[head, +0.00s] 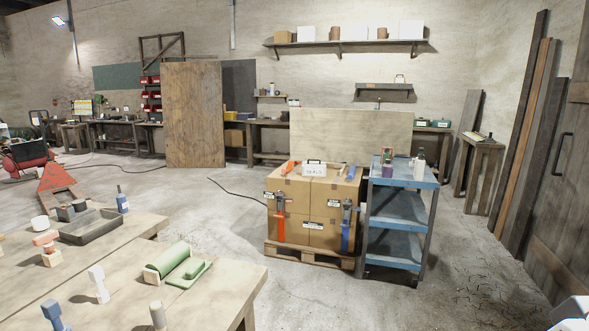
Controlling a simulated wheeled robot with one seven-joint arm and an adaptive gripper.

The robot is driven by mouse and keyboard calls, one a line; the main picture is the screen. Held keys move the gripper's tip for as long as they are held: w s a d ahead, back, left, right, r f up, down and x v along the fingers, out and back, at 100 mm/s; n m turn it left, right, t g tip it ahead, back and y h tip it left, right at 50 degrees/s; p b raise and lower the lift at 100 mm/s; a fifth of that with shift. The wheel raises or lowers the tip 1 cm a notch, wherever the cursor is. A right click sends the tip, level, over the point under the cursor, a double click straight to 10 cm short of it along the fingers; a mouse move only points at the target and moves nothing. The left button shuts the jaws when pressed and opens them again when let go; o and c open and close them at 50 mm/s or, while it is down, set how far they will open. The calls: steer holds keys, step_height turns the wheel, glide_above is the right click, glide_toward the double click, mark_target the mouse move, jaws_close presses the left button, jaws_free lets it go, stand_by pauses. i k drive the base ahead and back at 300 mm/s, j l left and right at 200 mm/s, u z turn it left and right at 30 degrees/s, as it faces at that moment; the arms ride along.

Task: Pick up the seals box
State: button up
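A small white box or card (314,170) with dark lettering that seems to read "SEALS" sits on top of a stack of cardboard cartons (295,215). A dark, handle-like shape shows at its upper edge. An orange item lies to its left and a blue-grey item to its right on the same carton top. The stack stands on a wooden pallet beside a blue cart. My gripper is not recognisable in the head view. Only a pale shape, perhaps part of my arm, shows at the bottom right corner.
A blue three-shelf cart (402,215) with bottles stands right of the cartons. Wooden worktables (215,295) with tools and a green roll (168,260) fill the lower left. A red pallet jack (55,180) stands far left. Open concrete floor lies in front of the pallet and cart.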

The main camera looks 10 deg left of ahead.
mark_target(308, 168)
steer(key=u, duration=1.7)
steer(key=z, duration=1.45)
steer(key=i+l+z, duration=0.1)
steer(key=i+z, duration=0.15)
steer(key=i, duration=0.35)
steer(key=i+l+z, duration=0.15)
steer(key=i, duration=1.75)
steer(key=i+u, duration=0.45)
steer(key=i, duration=0.35)
steer(key=i+l+u, duration=0.15)
steer(key=i+u, duration=0.3)
steer(key=i, duration=0.3)
steer(key=i+j+u, duration=0.2)
steer(key=i, duration=0.75)
steer(key=k+l, duration=0.05)
